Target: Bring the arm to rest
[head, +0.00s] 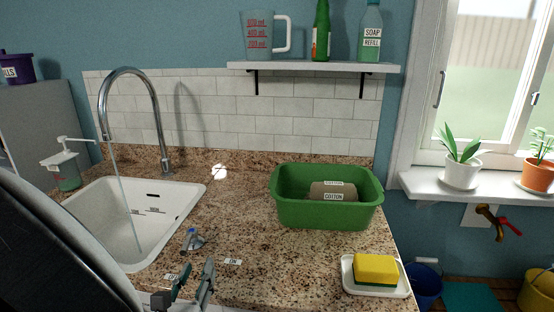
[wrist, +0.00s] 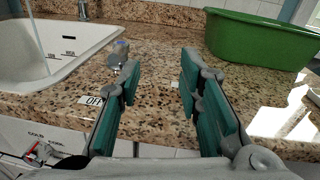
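My gripper (head: 190,284) is low in the head view, at the front edge of the granite counter. In the wrist view its two teal-padded fingers (wrist: 160,82) are apart with only counter between them. A grey tap handle with a blue dot (head: 192,237) stands on the counter just beyond the gripper. It also shows in the wrist view (wrist: 119,54), beyond the left finger and apart from it as far as I can tell. An ON label (head: 233,261) and an OFF label (wrist: 92,100) lie near the handle.
Water runs from the curved faucet (head: 137,75) into the white sink (head: 97,205) at left. A green tub (head: 300,213) with cotton-labelled contents stands at right. A yellow sponge (head: 376,268) lies on a white dish (head: 362,288).

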